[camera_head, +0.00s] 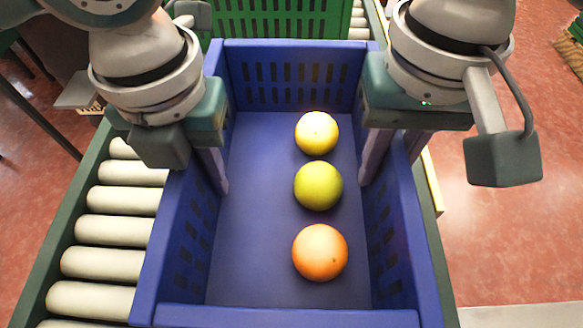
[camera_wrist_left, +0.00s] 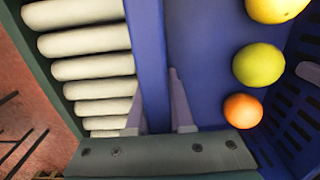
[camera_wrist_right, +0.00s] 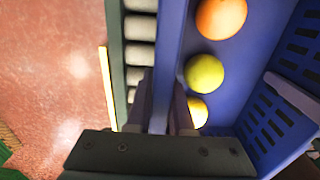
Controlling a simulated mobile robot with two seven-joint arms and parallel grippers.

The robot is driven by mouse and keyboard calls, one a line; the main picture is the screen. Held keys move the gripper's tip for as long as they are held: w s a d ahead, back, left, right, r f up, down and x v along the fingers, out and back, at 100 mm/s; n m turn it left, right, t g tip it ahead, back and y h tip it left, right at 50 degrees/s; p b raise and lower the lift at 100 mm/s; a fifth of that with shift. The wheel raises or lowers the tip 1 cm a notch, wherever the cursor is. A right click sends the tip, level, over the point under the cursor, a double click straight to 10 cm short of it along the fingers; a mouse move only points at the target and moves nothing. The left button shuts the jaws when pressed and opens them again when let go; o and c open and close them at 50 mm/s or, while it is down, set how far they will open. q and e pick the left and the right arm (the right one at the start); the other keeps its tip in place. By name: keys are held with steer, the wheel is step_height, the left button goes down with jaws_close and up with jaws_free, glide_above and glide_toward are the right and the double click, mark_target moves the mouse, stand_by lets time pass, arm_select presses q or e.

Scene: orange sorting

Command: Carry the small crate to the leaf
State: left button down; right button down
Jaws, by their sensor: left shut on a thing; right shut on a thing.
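The small blue crate (camera_head: 290,318) is in the middle of the head view and holds a yellow fruit (camera_head: 317,133), a yellow-green fruit (camera_head: 318,186) and an orange (camera_head: 320,252) in a row. My left gripper (camera_head: 197,168) is shut on its left wall, one finger inside; the left wrist view shows fingers on both sides of that wall (camera_wrist_left: 150,60). My right gripper (camera_head: 393,160) is shut on the right wall, which also shows in the right wrist view (camera_wrist_right: 170,40). I cannot tell whether the crate rests on the rollers. I cannot identify the leaf.
A roller conveyor (camera_head: 115,230) with a green side rail runs beneath and left of the crate. A green crate (camera_head: 285,18) stands just beyond the blue one. A yellow edge (camera_head: 433,180) runs along the right. Reddish floor (camera_head: 500,240) is open at right.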

mark_target(397, 139)
arm_select(q)
steer(key=shift+r, duration=0.1)
arm_select(e)
steer(key=shift+r, duration=0.1)
